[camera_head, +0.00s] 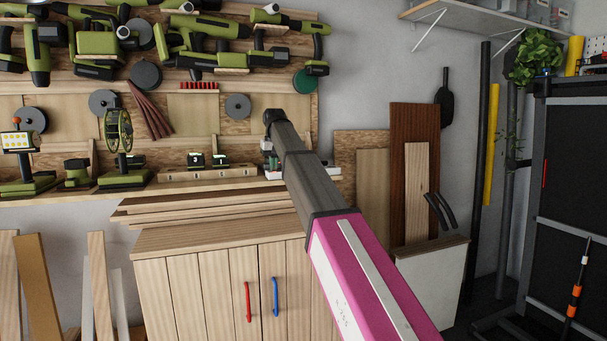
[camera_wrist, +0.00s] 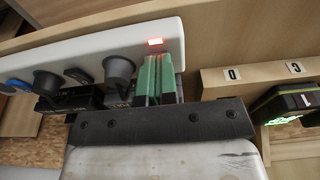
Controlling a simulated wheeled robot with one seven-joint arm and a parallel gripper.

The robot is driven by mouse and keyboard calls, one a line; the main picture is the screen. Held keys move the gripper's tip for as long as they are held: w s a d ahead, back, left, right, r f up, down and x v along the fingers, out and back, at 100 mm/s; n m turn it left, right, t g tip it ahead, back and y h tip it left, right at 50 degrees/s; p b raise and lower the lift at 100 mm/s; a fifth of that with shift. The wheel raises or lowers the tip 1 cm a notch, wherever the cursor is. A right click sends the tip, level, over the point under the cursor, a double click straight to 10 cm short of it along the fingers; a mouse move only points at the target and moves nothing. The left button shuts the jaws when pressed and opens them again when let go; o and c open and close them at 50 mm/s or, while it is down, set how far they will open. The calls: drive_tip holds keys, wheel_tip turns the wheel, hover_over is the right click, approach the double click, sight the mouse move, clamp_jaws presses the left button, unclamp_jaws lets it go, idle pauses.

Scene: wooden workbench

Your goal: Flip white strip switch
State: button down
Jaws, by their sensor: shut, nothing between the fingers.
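The white strip (camera_wrist: 130,58) runs across the upper left of the wrist view. Its small switch (camera_wrist: 155,42) glows red near the strip's right end. Black plugs (camera_wrist: 118,70) sit in the strip to the left of the switch. My gripper (camera_wrist: 157,62) is shut and empty, its green fingers side by side over the strip's right end. The fingertips are just below the switch in the picture; I cannot tell whether they touch it. In the head view the strip is mostly hidden behind my arm.
A wooden block with number labels (camera_wrist: 270,72) stands to the right of the strip, with a black and green battery (camera_wrist: 296,101) by it. The wooden cabinet (camera_head: 205,290) stands below the tool wall, with stacked boards (camera_head: 170,215) on top.

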drive_tip(key=shift+r, duration=3.55)
drive_tip(key=shift+s, duration=0.1)
